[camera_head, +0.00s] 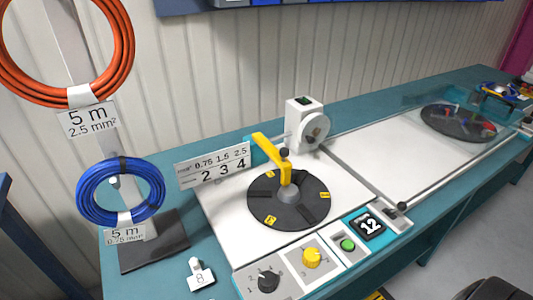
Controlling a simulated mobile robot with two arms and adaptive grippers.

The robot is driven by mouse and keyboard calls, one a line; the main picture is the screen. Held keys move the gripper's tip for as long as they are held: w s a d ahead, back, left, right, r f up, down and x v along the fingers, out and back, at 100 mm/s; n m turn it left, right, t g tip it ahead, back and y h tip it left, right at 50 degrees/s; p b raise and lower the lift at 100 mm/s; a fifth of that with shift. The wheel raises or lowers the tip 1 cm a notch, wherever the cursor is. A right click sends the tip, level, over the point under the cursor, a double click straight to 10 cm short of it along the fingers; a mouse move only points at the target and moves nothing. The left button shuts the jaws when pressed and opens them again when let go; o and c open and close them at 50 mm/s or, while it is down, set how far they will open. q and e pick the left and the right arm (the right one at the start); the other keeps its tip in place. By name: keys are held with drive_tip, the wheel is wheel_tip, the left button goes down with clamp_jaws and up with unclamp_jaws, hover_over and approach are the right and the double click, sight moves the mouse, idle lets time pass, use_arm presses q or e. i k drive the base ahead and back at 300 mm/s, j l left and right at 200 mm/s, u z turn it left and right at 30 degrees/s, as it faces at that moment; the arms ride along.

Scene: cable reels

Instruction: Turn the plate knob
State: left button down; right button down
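A control panel (290,277) runs along the front edge of the bench. It carries a black knob (268,280) with small numbers around it and a yellow knob (311,258) to its right. I cannot tell from the picture which of these is the plate knob. Behind them is a round black plate (262,212) with small yellow labels and a yellow arm reaching over its hub. Neither of my grippers is visible.
An orange cable coil (122,45) and a blue cable coil (85,200) hang at the left. A sign (213,166) stands behind the plate. A second round plate (458,122) is at the far right.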

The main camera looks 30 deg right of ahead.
sight(311, 258)
drive_tip(key=z, duration=1.1)
